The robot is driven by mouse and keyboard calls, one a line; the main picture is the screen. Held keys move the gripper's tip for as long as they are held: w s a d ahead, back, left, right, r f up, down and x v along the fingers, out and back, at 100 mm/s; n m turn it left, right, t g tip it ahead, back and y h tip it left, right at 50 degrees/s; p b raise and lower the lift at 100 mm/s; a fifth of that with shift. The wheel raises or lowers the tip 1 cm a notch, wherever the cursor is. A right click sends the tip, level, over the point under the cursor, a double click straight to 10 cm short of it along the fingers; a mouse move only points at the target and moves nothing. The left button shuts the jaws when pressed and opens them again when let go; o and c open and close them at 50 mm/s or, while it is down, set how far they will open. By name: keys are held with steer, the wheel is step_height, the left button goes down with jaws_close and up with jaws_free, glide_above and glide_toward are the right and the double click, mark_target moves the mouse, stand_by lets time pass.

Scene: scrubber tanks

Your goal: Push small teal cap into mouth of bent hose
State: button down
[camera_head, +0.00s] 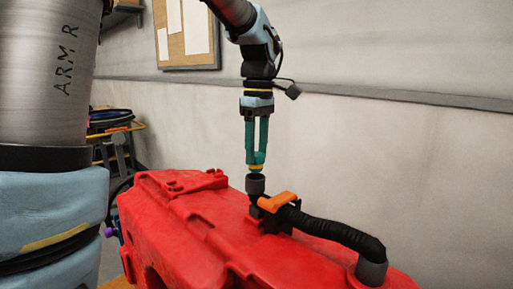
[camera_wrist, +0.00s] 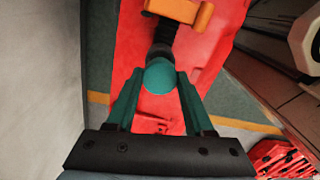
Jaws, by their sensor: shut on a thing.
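My gripper (camera_head: 257,163) points straight down above the red tank. Its two teal fingers are shut on the small teal cap (camera_wrist: 160,76), which shows as a round teal disc between the fingertips in the wrist view. In the head view the cap is hard to tell from the fingers; a yellow band shows just under the tips. In the wrist view the cap covers most of the mouth.
The hose runs through a clip with an orange lever (camera_head: 277,202) on the red tank (camera_head: 190,225). Its other end enters a grey fitting (camera_head: 371,270) at the right. A pale wall stands behind, with a grey rail (camera_head: 400,97). Shelving with coiled hoses (camera_head: 112,122) is at the left.

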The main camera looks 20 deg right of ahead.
steer(key=shift+f, duration=0.1)
stand_by(0.3)
steer(key=shift+f+b, duration=0.3)
steer(key=shift+f, duration=0.35)
steer(key=shift+f, duration=0.15)
steer(key=shift+f, duration=0.3)
steer(key=shift+f+b, duration=0.4)
steer(key=shift+f, duration=0.15)
stand_by(0.5)
steer(key=shift+r+p, duration=0.15)
steer(key=shift+p, duration=0.15)
stand_by(0.5)
jaws_free()
stand_by(0.6)
